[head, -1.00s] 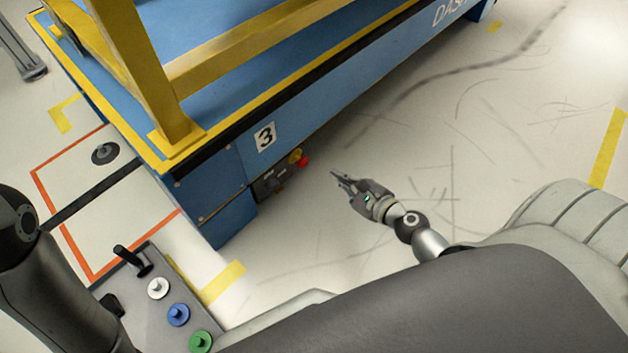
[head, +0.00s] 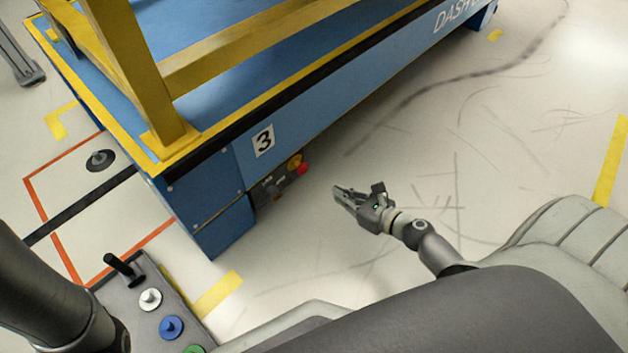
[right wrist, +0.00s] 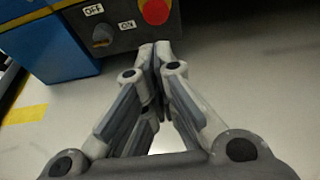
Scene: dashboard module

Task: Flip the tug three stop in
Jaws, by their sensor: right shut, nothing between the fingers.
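The blue tug marked 3 (head: 215,172) stands at the upper left in the head view. A dark control panel (head: 270,188) on its low end carries a red button (head: 302,169) and a yellow part beside it. In the right wrist view the panel shows a dark switch knob (right wrist: 102,36) between OFF and ON labels, and the red button (right wrist: 155,11) at the top edge. My right gripper (head: 339,191) is shut and empty, to the right of the panel and apart from it in the head view. Its fingertips (right wrist: 162,46) appear just below the panel in the wrist view. My left gripper is out of view.
A yellow frame (head: 140,75) stands on the blue deck. A grey console (head: 185,305) with a black lever and coloured buttons is at the lower left, near my left arm. The pale floor (head: 450,150) right of the tug is open.

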